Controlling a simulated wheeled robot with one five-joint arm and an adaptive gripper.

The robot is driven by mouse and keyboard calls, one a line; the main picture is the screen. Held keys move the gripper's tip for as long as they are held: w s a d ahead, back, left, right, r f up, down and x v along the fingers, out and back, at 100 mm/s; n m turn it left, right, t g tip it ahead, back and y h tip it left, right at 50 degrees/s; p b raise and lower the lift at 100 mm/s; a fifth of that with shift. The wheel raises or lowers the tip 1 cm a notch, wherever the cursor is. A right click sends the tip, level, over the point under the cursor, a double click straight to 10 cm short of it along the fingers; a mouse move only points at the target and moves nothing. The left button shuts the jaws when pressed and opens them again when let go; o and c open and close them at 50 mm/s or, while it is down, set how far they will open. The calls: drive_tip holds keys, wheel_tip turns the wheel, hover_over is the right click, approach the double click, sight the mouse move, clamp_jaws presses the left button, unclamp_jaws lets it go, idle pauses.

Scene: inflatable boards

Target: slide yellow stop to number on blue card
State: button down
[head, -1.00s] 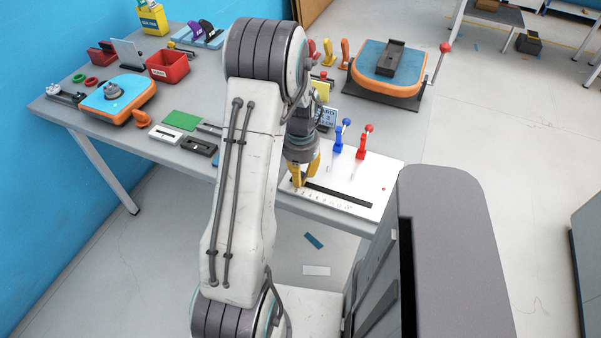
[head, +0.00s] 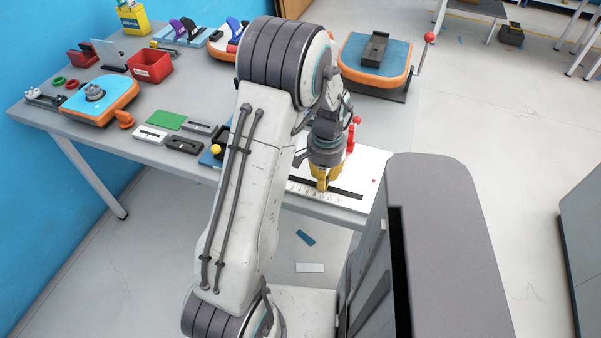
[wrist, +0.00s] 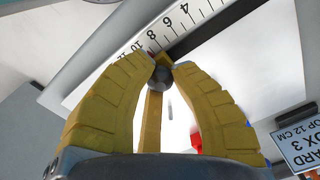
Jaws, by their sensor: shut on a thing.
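My gripper (head: 322,187) is over the slotted white board (head: 372,163) at the table's front edge. In the wrist view its yellow fingers (wrist: 163,68) are closed around the dark round knob of the yellow stop (wrist: 160,80). The stop sits in the black slot (wrist: 205,40), beside the scale (wrist: 160,32), roughly level with the 8 to 10 marks; its exact reading cannot be told. In the head view the fingers hide the stop.
A red upright peg (head: 351,135) stands on the board behind my gripper. An orange and blue board (head: 372,58) lies at the back right. A red box (head: 151,68) and a green plate (head: 166,121) lie to the left. The slot's right part is clear.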

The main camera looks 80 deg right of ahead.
drive_tip(key=shift+s+a+f, duration=0.1)
drive_tip(key=shift+s+a, duration=0.1)
drive_tip(key=shift+s, duration=0.5)
drive_tip(key=shift+s+a+f, duration=0.1)
drive_tip(key=shift+s+a, duration=0.1)
drive_tip(key=shift+s, duration=0.5)
drive_tip(key=c, duration=1.1)
unclamp_jaws()
drive_tip(key=shift+r, duration=0.1)
drive_tip(key=shift+o, duration=0.2)
drive_tip(key=shift+d+r, duration=0.1)
wheel_tip(320, 180, up, 12)
